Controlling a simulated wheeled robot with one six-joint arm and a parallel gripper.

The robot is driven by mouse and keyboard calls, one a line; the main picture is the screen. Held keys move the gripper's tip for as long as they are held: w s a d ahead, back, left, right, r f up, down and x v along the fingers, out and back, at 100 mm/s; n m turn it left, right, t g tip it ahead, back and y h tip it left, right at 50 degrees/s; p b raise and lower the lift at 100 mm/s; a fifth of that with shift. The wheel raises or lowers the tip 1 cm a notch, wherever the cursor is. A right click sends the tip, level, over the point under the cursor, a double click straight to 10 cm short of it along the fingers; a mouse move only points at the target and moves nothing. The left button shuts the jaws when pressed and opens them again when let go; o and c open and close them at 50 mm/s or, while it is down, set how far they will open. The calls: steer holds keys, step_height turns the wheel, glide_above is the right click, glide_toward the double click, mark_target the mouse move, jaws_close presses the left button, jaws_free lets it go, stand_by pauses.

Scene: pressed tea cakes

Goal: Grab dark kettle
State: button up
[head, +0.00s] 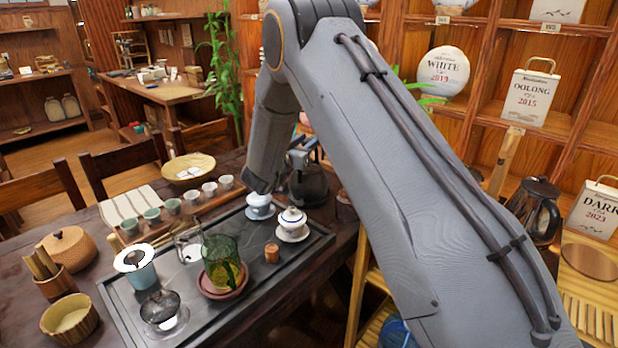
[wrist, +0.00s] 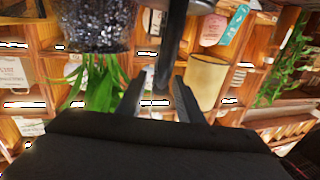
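The dark kettle (head: 310,188) stands at the back right of the table, partly hidden by my arm. My gripper (head: 301,156) is at its upper part in the head view. In the wrist view my gripper (wrist: 160,100) has its two fingers apart. A dark upright bar (wrist: 171,40), which looks like the kettle's handle, reaches down between them. A gap shows on the left side of the bar; whether the right finger touches it I cannot tell.
A black tea tray (head: 262,270) holds a green glass (head: 222,262), a white gaiwan (head: 292,222) and other teaware. Small cups (head: 209,190) stand in a row behind it. Another dark pot (head: 537,210) stands on the right. Shelves with tea packages line the back.

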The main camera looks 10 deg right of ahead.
steer(key=shift+w+d, duration=0.35)
steer(key=shift+w, duration=0.15)
jaws_close()
stand_by(0.5)
stand_by(0.5)
steer(key=shift+r, duration=0.15)
